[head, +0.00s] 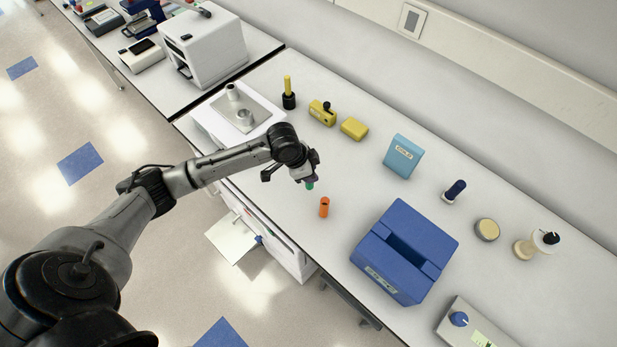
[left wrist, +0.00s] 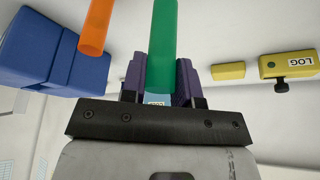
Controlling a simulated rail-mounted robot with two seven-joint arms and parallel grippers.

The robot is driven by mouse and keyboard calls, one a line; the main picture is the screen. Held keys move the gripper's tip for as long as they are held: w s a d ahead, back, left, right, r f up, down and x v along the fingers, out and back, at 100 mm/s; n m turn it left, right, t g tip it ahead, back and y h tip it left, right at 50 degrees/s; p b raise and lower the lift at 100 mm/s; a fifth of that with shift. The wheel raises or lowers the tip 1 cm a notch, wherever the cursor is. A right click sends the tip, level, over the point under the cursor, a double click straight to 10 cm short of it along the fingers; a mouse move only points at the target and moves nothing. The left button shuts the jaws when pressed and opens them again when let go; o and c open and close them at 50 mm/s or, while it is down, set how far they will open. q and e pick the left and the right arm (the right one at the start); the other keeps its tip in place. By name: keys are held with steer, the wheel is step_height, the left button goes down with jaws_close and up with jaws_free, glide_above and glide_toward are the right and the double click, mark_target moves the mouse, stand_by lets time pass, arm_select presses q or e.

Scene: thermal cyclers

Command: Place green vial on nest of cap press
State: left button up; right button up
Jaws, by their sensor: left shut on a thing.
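My left gripper (head: 306,180) is shut on the green vial (head: 310,186) and holds it over the bench, just behind the orange vial. In the left wrist view the green vial (left wrist: 163,40) stands out between the dark fingers (left wrist: 160,85). A white unit (head: 278,118) with a grey plate and two round metal fittings stands to the left, behind my forearm. It may be the cap press, but I cannot tell for certain. My right gripper is not in view.
The orange vial (head: 324,207) stands near the bench's front edge, close to my gripper. A blue box (head: 425,240) is to its right. A yellow block (head: 354,128), a yellow knobbed unit (head: 318,113) and a light-blue box (head: 403,156) stand behind. Bench between them is clear.

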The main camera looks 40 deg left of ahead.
arm_select(q)
steer(key=shift+a+f, duration=0.2)
steer(key=shift+f, duration=1.9)
steer(key=shift+f, duration=0.15)
steer(key=o, duration=0.9)
